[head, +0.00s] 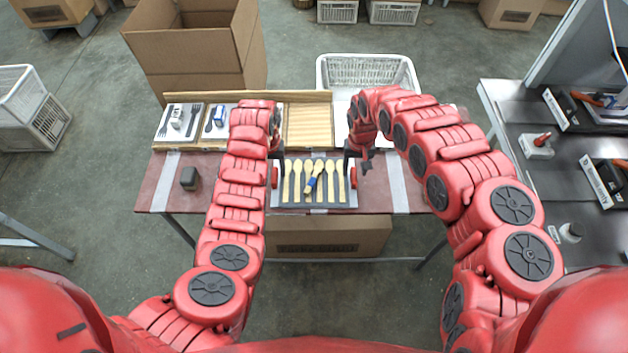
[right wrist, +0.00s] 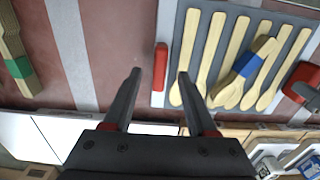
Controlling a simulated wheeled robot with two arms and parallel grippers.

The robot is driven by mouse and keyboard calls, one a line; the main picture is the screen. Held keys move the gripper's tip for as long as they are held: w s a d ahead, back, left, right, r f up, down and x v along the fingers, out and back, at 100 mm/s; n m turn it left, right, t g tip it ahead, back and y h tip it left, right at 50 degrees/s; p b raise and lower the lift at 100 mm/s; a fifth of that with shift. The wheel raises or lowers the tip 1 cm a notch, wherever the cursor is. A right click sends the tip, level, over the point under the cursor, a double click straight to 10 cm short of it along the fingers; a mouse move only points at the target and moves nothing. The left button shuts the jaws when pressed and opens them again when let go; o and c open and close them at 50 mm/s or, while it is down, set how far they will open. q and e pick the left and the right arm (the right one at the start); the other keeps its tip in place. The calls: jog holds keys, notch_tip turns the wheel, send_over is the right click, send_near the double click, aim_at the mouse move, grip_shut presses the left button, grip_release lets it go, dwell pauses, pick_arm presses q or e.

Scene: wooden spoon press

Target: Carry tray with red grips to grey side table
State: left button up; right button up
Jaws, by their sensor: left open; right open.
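The grey tray (head: 313,205) lies on the red-brown work table (head: 160,185), holding several pale wooden spoons (head: 297,180) and one bundle with a blue band (head: 313,180). Its left red grip (head: 275,177) and right red grip (head: 353,178) show at its ends. My left gripper (head: 275,160) is open at the left grip; contact is unclear. My right gripper (head: 358,162) is open at the right grip. In the right wrist view, that red grip (right wrist: 160,66) appears between the open fingertips, with nothing clamped. A dark grey-topped side table (head: 510,115) stands at the right.
A dark block (head: 189,178) sits left on the work table. Wooden pieces with a green band (right wrist: 18,66) lie beyond the right grip. A white basket (head: 368,70) stands behind.

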pick_arm(q)
jog(key=shift+f, duration=1.3)
pick_arm(e)
jog(key=shift+f, duration=1.35)
pick_arm(q)
grip_shut()
pick_arm(e)
grip_shut()
